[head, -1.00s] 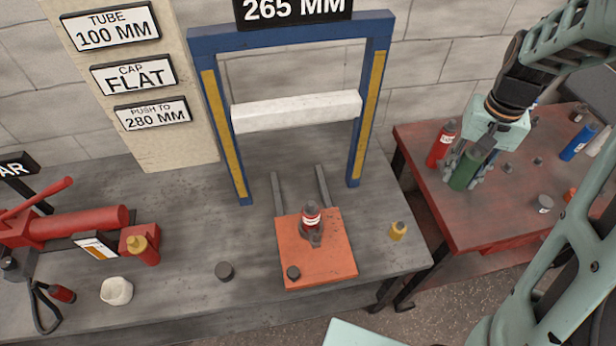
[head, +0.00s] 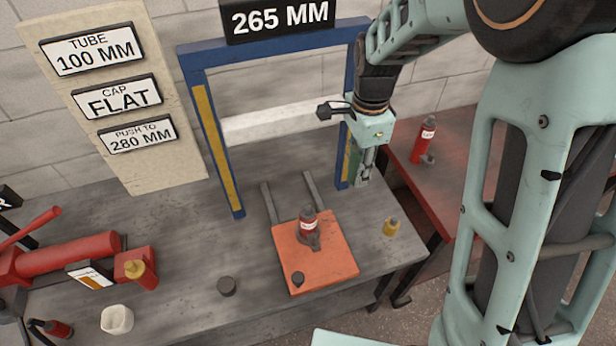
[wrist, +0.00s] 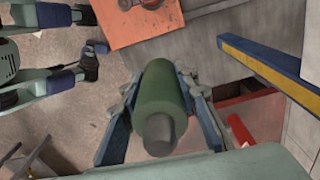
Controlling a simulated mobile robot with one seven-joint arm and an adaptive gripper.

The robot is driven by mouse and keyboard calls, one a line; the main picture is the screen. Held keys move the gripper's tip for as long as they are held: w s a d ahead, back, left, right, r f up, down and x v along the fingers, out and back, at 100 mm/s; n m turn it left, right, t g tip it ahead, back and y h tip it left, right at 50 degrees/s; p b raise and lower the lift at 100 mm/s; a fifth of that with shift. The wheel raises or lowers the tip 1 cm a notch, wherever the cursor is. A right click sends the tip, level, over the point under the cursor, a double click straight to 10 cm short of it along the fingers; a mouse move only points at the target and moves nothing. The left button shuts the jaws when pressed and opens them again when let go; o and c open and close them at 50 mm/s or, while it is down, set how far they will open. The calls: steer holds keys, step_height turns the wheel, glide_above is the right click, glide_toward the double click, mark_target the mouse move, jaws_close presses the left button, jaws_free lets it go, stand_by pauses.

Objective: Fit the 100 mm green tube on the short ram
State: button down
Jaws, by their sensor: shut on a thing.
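The green tube (wrist: 163,92) is in my gripper in the wrist view, with a grey rounded end facing the camera. In the head view my gripper (head: 363,168) is shut on the tube, beside the blue frame's right post; only a sliver of green tube (head: 352,160) shows there.
The blue and yellow frame (head: 225,150) with a white crossbeam (head: 270,122) stands behind the plate. A red bench (head: 455,165) holds a red cylinder (head: 424,140).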

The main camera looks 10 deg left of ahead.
steer(key=s+a+f+m, duration=0.1)
steer(key=s+a+m, duration=0.3)
steer(key=a+m, duration=0.5)
steer(key=shift+s+a+m, duration=0.2)
steer(key=shift+a+m, duration=0.1)
steer(key=shift+a, duration=0.35)
steer(key=b, duration=0.4)
glide_above(308, 208)
steer(key=shift+f, duration=2.95)
steer(key=shift+f+b, duration=0.75)
steer(key=shift+f, duration=1.2)
steer(key=c, duration=1.4)
jaws_free()
step_height(308, 208, up, 12)
